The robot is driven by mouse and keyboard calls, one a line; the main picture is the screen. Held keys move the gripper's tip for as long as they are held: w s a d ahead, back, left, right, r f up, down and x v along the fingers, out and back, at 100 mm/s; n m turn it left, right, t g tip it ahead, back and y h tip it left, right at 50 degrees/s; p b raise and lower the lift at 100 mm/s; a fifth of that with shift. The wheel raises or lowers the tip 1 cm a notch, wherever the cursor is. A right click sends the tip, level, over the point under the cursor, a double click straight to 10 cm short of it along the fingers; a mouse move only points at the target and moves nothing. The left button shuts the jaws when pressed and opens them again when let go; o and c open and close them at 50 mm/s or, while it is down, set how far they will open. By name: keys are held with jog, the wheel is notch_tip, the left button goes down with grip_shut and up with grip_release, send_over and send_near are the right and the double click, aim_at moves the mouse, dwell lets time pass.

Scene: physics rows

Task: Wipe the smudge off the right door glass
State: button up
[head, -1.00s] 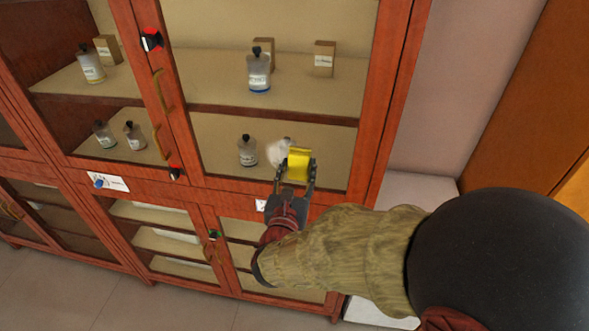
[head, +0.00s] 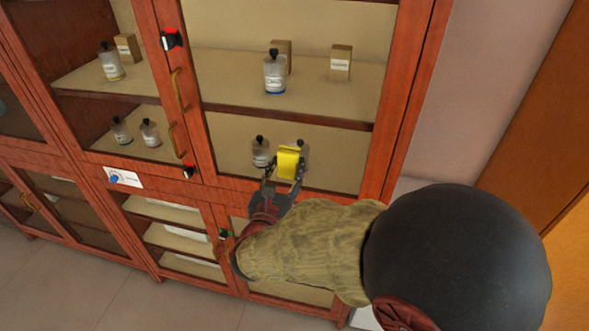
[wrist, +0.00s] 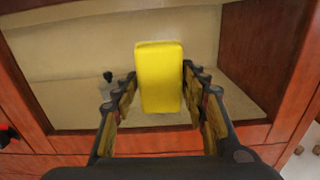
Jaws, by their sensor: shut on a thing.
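My gripper (head: 284,174) is shut on a yellow sponge (head: 288,160), in front of the lower part of the right door glass (head: 330,160). In the wrist view the sponge (wrist: 160,75) stands upright between the two fingers (wrist: 160,92). I cannot tell whether the sponge touches the glass. The whitish smudge does not show clearly now; the sponge covers the area around where it was, so I cannot tell if any is left behind it.
Behind the glass, a bottle (head: 260,152) stands just left of the sponge, and another (head: 274,75) is on the upper shelf with small boxes (head: 340,63). Brass handles (head: 178,92) and a red-and-black latch (head: 171,40) stick out at the door's left edge.

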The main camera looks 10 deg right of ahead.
aim_at(313, 158)
jog(key=shift+w+a, duration=0.2)
jog(key=shift+a, duration=0.35)
jog(key=shift+w+a, duration=0.15)
jog(key=shift+a, duration=0.35)
jog(key=shift+r+p, duration=0.6)
jog(key=shift+r, duration=0.1)
jog(key=shift+s+d+b, duration=0.1)
jog(key=shift+s+d, duration=0.4)
jog(key=shift+d, duration=0.85)
jog(key=shift+s+d+b, duration=0.15)
jog(key=shift+s+d, duration=0.3)
jog(key=shift+d, duration=0.95)
jog(key=shift+s+d+b, duration=0.1)
jog(key=shift+s+d, duration=0.4)
jog(key=shift+d, duration=0.85)
jog(key=shift+a, duration=0.15)
jog(key=shift+w+a, duration=0.45)
jog(key=shift+a, duration=0.85)
jog(key=shift+w+a, duration=0.45)
jog(key=shift+a, duration=0.9)
jog(key=shift+w+a, duration=0.45)
jog(key=shift+a, duration=0.85)
